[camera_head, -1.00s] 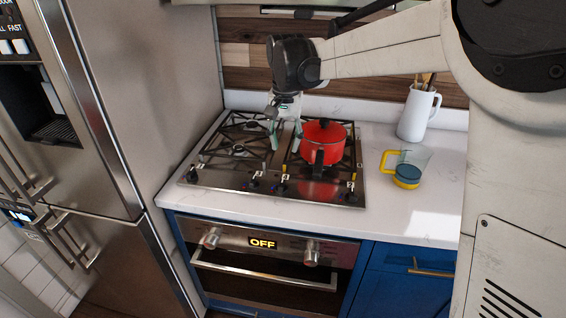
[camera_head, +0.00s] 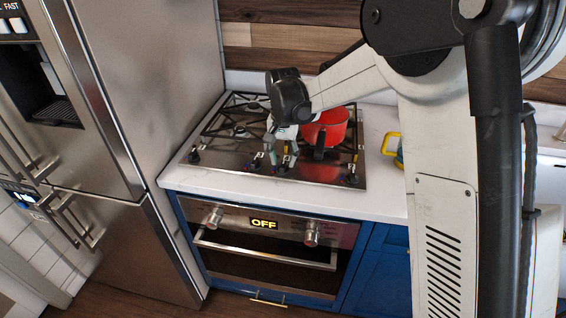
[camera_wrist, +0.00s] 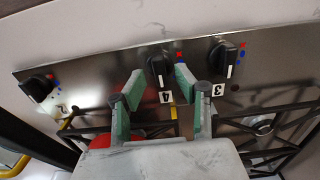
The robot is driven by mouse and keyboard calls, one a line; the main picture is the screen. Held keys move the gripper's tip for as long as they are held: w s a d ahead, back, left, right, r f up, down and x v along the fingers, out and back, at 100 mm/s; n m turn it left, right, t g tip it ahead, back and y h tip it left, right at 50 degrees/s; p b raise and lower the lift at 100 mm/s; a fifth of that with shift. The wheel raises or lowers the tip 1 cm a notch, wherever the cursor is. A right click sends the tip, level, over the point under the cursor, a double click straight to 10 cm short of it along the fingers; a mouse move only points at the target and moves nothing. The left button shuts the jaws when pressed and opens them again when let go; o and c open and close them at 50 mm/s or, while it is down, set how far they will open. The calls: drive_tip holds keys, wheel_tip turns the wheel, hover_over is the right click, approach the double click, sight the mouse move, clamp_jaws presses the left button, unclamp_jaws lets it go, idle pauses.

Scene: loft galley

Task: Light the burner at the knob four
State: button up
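Knob four is a black knob (camera_wrist: 158,70) with a white mark, on the steel front strip of the cooktop (camera_head: 225,167); a "4" label sits beside it. In the wrist view my gripper (camera_wrist: 160,79) is open, its two green fingertips on either side of this knob. The right fingertip is very close to it; I cannot tell whether they touch. In the head view my gripper (camera_head: 281,158) is low over the front strip and partly hides the middle knobs. Knob three (camera_wrist: 228,58) is to the right in the wrist view, another knob (camera_wrist: 38,88) to the left.
A red pot (camera_head: 333,128) with a black handle pointing forward stands on the right side of the cooktop, close to my gripper. A yellow-handled cup (camera_head: 391,144) is mostly hidden by my arm. The oven display (camera_head: 264,224) reads OFF. White counter (camera_head: 265,187) borders the front.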

drive_tip(key=shift+f, duration=0.9)
clamp_jaws()
